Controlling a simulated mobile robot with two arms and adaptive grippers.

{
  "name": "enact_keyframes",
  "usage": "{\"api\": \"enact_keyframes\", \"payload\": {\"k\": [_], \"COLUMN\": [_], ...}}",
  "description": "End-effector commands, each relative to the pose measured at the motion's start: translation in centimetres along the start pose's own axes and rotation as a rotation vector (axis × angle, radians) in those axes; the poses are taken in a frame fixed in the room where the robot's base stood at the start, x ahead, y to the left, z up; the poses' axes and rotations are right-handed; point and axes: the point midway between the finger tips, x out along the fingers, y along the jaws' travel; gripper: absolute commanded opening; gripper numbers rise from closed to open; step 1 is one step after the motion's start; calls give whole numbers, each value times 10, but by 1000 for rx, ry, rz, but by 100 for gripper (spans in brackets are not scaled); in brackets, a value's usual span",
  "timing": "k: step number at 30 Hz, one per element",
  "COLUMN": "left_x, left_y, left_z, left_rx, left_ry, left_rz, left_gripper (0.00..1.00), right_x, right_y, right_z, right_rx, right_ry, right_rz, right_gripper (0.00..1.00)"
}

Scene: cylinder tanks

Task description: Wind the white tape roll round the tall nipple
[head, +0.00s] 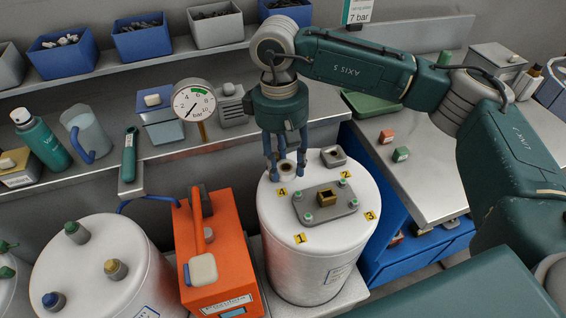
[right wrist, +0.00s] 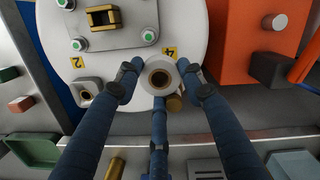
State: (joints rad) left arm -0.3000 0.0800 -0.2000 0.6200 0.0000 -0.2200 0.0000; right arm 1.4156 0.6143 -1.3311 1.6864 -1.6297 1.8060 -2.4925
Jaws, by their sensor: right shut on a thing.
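My right gripper (head: 287,160) reaches down over the back of the white tank (head: 290,255), its blue fingers closed around a small white ring, which looks like the white tape roll (head: 287,169). In the right wrist view, the right gripper (right wrist: 160,85) has its fingers around the roll (right wrist: 150,82); a brownish ring with a dark hole shows in its middle. I cannot tell whether that is the roll's core or the tall nipple's end. A brass-coloured piece (right wrist: 175,103) shows beside the roll, partly hidden by a finger. My left gripper is out of view.
A grey plate (head: 345,208) with a square brass fitting and green-topped bolts lies on the tank top, among yellow number tags. A grey square block (head: 333,156) is close right of the gripper. A pressure gauge (head: 194,101) and orange case (head: 215,250) stand left.

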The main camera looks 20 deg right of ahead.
Motion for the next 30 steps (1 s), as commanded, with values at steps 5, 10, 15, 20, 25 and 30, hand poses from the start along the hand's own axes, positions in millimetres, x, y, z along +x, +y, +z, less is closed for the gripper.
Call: {"api": "enact_keyframes", "payload": {"k": [5, 10, 15, 20, 25, 30], "left_x": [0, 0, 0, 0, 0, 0], "left_y": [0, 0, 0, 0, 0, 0], "left_z": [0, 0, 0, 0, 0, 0], "left_rx": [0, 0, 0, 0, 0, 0], "left_ry": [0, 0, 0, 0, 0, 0], "left_rz": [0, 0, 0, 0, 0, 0], "left_gripper": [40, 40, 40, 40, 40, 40], "right_x": [0, 0, 0, 0, 2, 2], "right_y": [7, 9, 9, 11, 14, 14], "right_z": [0, 0, 0, 6, 18, 21], "right_rx": [-201, -253, -251, -250, -250, -249], "right_ry": [2, 2, 2, 2, 2, 2], "right_rz": [17, 21, 21, 21, 21, 21], "right_gripper": [8, 8, 8, 8, 8, 8]}}
